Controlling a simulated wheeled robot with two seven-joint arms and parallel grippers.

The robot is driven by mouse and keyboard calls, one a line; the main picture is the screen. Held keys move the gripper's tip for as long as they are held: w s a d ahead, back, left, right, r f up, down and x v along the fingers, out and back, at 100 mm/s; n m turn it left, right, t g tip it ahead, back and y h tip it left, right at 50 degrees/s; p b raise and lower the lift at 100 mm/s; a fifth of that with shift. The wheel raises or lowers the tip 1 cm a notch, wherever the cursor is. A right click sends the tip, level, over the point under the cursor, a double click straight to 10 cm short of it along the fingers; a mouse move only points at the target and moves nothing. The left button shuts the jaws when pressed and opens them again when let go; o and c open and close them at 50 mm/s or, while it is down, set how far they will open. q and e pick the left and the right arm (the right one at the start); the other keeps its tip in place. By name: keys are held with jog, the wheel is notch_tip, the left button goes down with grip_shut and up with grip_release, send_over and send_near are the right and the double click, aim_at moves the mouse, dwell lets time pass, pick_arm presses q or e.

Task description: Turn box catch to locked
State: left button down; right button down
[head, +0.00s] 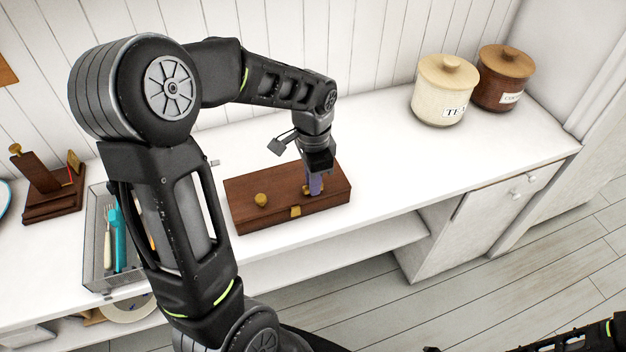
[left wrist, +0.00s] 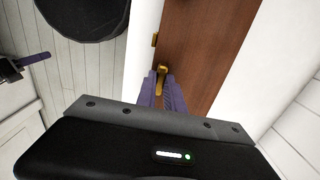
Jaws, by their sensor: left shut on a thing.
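A dark brown wooden box (head: 245,208) lies closed on the white counter. Brass fittings show on it: a round knob (head: 261,200) on the lid and a small clasp (head: 295,211) at the front edge. My left gripper (head: 314,188) points down at the box's right part, its purple fingers shut on a brass catch (left wrist: 161,80). In the left wrist view the catch shows between the fingertips, and the brown box (left wrist: 205,50) lies beyond. The fingers partly hide the catch. My right gripper (left wrist: 32,60) shows partly at the left of the wrist view, away from the box.
A cream tea canister (head: 439,95) and a brown canister (head: 502,80) stand at the back right. A utensil tray (head: 97,250) and a dark wooden stand (head: 50,200) are at the left. The counter right of the box is clear.

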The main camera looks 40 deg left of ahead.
pick_arm(q)
jog(key=c, duration=1.4)
grip_release()
jog(key=shift+c, duration=0.2)
jog(key=shift+r, duration=0.1)
notch_tip(320, 180, up, 8)
jog(key=shift+f+b, duration=0.15)
jog(key=shift+b, duration=0.2)
jog(key=shift+f, duration=0.1)
